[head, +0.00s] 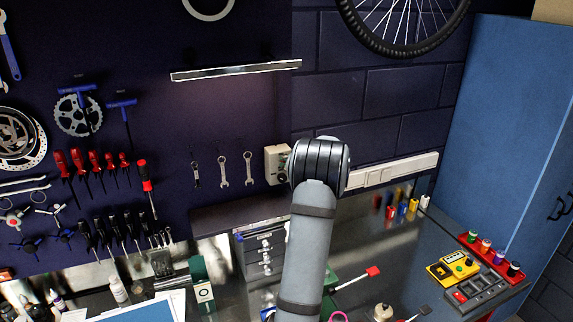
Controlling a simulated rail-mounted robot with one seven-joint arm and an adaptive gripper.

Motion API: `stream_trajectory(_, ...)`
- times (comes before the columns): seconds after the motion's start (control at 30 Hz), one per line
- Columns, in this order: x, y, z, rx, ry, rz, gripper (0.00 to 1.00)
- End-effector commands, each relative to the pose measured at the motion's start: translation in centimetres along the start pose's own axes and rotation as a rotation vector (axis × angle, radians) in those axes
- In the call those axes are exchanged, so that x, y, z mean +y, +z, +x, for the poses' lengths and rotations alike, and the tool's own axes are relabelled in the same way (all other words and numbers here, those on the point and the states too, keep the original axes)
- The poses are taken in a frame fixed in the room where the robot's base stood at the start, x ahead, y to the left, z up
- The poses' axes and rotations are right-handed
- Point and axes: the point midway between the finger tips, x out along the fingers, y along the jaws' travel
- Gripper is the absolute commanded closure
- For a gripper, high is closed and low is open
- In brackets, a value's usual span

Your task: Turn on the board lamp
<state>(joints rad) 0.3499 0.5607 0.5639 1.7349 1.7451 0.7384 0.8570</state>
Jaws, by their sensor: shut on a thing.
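The board lamp (236,70) is a long, slim bar fixed near the top of the dark tool board. Its underside edge looks pale, and the board just below it looks a little lighter and purplish. A small cream box (278,164), which looks like a switch box, is on the board's right edge, below and right of the lamp. My arm's dark wrist joint covers the area just right of this box. My gripper is hidden behind my arm, so its jaws and any contact with the box cannot be seen.
Three wrenches (222,170) hang left of the box. A small drawer cabinet (262,250) stands below. A white strip (393,171) runs along the wall at right. A yellow device (452,267) and a red rack (495,253) lie on the bench's right side.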

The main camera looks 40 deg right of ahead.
Motion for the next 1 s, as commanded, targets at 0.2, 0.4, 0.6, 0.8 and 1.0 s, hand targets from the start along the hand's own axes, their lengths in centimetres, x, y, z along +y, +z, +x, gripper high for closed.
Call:
stream_trajectory(0.2, 0.07, 0.43, 0.02, 0.068, -0.013, -0.002, 1.0)
stream_trajectory(0.4, 0.1, 0.49, 0.07, 0.102, -0.019, 0.002, 1.0)
stream_trajectory(0.6, 0.08, 0.52, 0.06, 0.113, -0.021, 0.003, 1.0)
stream_trajectory(0.8, 0.12, 0.51, 0.07, 0.113, -0.021, 0.004, 1.0)
stream_trajectory(1.0, 0.13, 0.51, 0.07, 0.113, -0.02, 0.004, 0.88)
